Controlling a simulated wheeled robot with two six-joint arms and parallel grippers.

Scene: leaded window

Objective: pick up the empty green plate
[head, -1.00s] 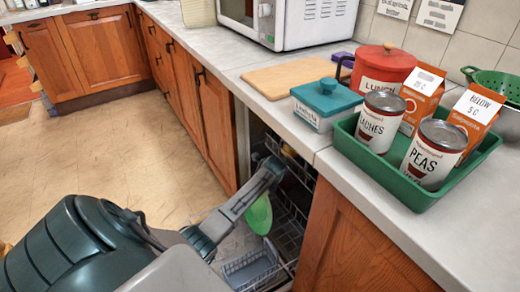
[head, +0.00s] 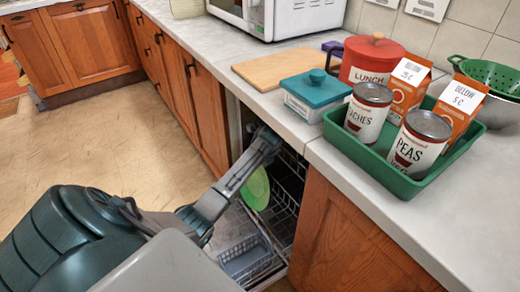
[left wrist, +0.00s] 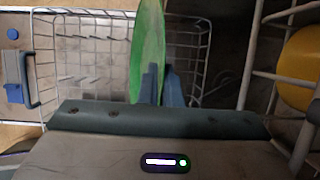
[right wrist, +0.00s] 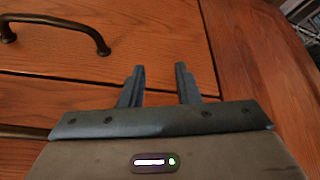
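The green plate (head: 257,188) stands nearly on edge in the open dishwasher (head: 283,195), just below my left arm in the head view. In the left wrist view the plate (left wrist: 147,45) shows almost edge-on, with no food visible on it. My left gripper (left wrist: 162,85) has its fingers close together with the plate's rim between them. One finger lies in front of the plate's face. The head view does not show these fingertips clearly. My right gripper (right wrist: 160,80) is open and empty in front of a wooden cabinet front.
A wire rack (left wrist: 80,60) surrounds the plate, and a yellow item (left wrist: 302,68) sits at its right. A grey basket (head: 243,255) stands in the rack. The counter above holds a green tray (head: 405,185) with cans and cartons. The floor at left is clear.

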